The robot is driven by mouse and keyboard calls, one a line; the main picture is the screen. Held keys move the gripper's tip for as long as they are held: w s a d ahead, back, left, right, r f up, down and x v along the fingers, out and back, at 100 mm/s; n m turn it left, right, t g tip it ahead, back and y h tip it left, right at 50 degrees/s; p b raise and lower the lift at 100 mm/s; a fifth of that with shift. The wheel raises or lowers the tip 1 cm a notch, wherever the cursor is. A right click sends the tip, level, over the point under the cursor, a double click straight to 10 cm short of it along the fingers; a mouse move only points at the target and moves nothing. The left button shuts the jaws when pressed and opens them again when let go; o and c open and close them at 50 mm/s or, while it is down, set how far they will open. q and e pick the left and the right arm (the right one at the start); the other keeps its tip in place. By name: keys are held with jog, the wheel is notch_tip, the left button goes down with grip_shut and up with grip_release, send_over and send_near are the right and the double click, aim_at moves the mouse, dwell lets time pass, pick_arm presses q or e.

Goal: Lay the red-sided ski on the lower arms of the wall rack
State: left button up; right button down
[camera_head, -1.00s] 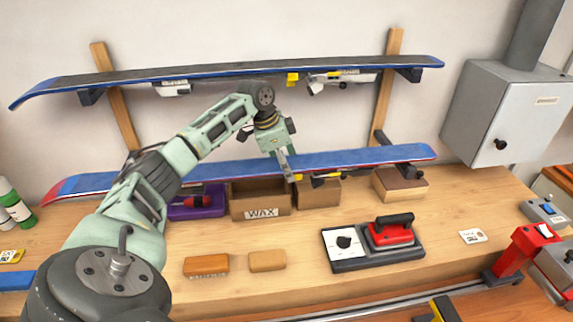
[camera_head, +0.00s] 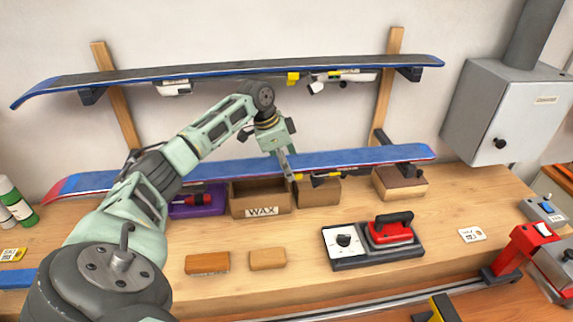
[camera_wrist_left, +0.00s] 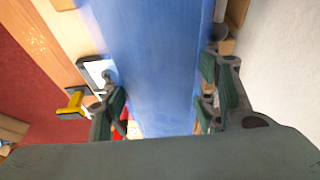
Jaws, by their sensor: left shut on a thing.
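The red-sided ski (camera_head: 350,157) lies level and base-side up, its blue face on top, with red showing at its left tip. It spans the lower part of the wall rack (camera_head: 384,105), and its right part is at the lower right arm (camera_head: 412,170). My left gripper (camera_head: 286,165) is shut on the ski near its middle, from above. In the left wrist view the blue ski (camera_wrist_left: 150,70) runs between the two fingers (camera_wrist_left: 165,108). Whether the ski bears on the arms is unclear. My right gripper is not in view.
Another ski (camera_head: 220,75) with blue edges lies on the upper arms. Below are a purple bin (camera_head: 205,207), a WAX box (camera_head: 262,199) and a wooden block box (camera_head: 400,184). A red iron (camera_head: 390,232) stands on the bench. A grey cabinet (camera_head: 510,105) hangs at right.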

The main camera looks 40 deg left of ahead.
pick_arm(q)
jog(key=o, duration=1.5)
jog(key=shift+d+r, duration=0.1)
jog(key=shift+d, duration=0.05)
jog(key=shift+f, duration=0.25)
jog(key=v, duration=1.2)
jog(key=shift+r, duration=0.2)
pick_arm(e)
jog(key=shift+d, duration=0.1)
